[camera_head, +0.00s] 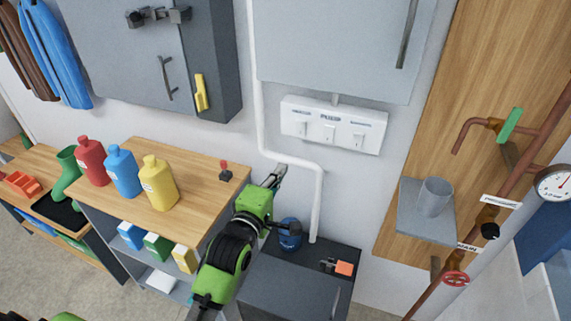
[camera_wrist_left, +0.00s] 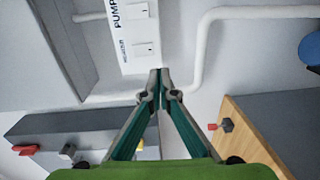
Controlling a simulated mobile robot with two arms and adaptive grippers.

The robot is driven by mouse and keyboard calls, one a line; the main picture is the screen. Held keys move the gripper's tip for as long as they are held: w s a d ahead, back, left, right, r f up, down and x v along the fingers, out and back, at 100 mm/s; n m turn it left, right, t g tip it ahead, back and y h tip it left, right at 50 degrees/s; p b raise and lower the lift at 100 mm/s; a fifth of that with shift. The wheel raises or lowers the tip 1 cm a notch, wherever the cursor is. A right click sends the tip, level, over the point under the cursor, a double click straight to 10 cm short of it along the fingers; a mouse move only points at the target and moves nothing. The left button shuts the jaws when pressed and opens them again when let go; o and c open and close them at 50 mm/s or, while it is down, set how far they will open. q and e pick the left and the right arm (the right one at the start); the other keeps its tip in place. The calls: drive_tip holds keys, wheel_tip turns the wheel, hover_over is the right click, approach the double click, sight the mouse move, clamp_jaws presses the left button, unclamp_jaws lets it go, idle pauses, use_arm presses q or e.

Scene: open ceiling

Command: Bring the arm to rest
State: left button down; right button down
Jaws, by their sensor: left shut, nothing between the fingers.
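My left arm is green and black and rises from the lower middle of the head view. Its gripper (camera_head: 277,172) is in front of the wall, below the white switch panel and close to the white pipe. In the left wrist view the two fingers (camera_wrist_left: 161,75) meet at their tips, and nothing is between them. My right gripper is not in view; only a green piece of my own body shows at the lower left edge of the head view.
A wooden bench (camera_head: 210,168) holds red, blue and yellow bottles. A dark cabinet (camera_head: 290,285) with a blue canister (camera_head: 290,237) stands under the gripper. The switch panel (camera_head: 333,125), white pipe (camera_head: 318,200) and grey wall cabinet (camera_head: 335,45) are nearby. Pipes and a gauge are at right.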

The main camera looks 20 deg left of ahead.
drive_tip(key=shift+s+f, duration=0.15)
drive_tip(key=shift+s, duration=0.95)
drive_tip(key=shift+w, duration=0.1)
